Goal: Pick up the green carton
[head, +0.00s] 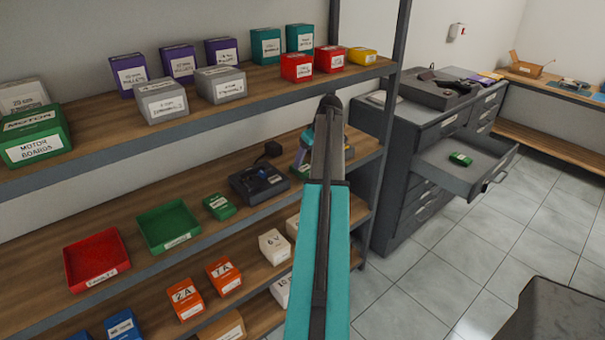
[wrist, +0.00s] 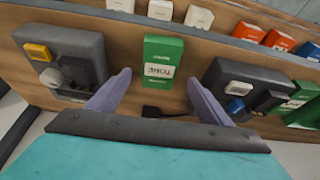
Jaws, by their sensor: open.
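A green carton (wrist: 163,50) with a white label lies on the wooden shelf in the wrist view. It is between two dark devices, near the shelf's edge. My gripper (wrist: 160,78) is open above the shelf, its two lavender fingers spread left and right of the carton's lower end, with nothing held. Whether the fingers reach down to the carton's height I cannot tell. In the head view, my arm covers most of that spot. Another green carton (head: 219,206) lies farther left on the same shelf, and a green motor boards box (head: 35,135) stands on the upper shelf.
A dark device (wrist: 235,87) stands right of the carton and another (wrist: 70,65) left. The upper shelf (head: 220,114) hangs above with several boxes. A green tray (head: 168,228) and a red tray (head: 97,260) lie farther left. An open drawer (head: 480,176) juts out at right.

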